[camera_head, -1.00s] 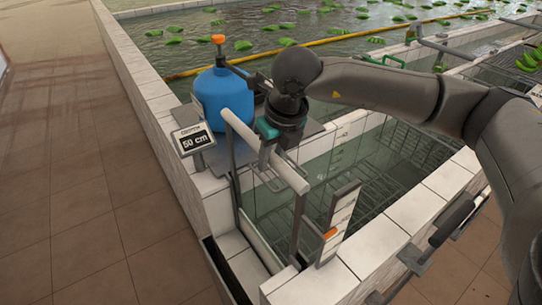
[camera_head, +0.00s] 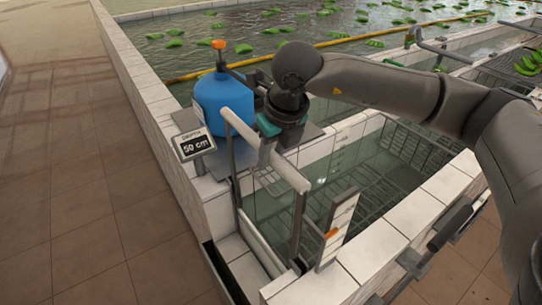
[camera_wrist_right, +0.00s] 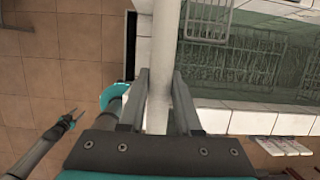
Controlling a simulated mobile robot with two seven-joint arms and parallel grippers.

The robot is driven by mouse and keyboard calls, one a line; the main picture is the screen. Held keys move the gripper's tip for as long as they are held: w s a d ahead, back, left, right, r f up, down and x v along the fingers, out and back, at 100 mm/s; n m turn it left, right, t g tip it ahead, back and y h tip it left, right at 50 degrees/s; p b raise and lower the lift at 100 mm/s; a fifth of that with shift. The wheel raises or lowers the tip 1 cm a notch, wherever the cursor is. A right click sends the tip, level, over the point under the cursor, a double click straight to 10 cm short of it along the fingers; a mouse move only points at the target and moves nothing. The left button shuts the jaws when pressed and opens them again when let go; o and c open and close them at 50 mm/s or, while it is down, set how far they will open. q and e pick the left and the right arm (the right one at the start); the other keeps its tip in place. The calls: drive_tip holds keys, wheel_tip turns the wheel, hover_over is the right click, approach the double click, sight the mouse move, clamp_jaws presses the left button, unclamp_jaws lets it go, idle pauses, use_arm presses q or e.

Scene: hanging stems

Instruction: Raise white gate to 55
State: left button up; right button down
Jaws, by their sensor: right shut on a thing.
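The white gate's top bar (camera_head: 290,172) runs level between two metal uprights at the near end of a tiled channel. My right gripper (camera_head: 265,157) is shut on this bar near its middle. In the right wrist view the bar (camera_wrist_right: 158,45) passes between the two fingers of the gripper (camera_wrist_right: 160,85). A tilted display (camera_head: 194,144) left of the gate reads 50 cm. A white scale board (camera_head: 343,212) with an orange pointer (camera_head: 331,234) stands beside the right upright. The gate's lower part is partly hidden.
A blue tank (camera_head: 222,100) with an orange-topped valve stands just behind the bar. White tiled walls (camera_head: 410,215) edge the channel, with submerged metal racks inside. Green bananas float in the basin behind. The tiled floor (camera_head: 80,190) at left is clear.

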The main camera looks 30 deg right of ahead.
drive_tip(key=shift+w+r+p, duration=0.15)
drive_tip(key=shift+r+p, duration=0.5)
drive_tip(key=shift+r, duration=0.9)
drive_tip(key=shift+f, duration=0.1)
unclamp_jaws()
drive_tip(key=shift+f, duration=0.1)
idle(0.4)
idle(0.4)
drive_tip(key=p+v, duration=0.5)
drive_tip(key=v, duration=0.6)
drive_tip(key=shift+p, duration=0.3)
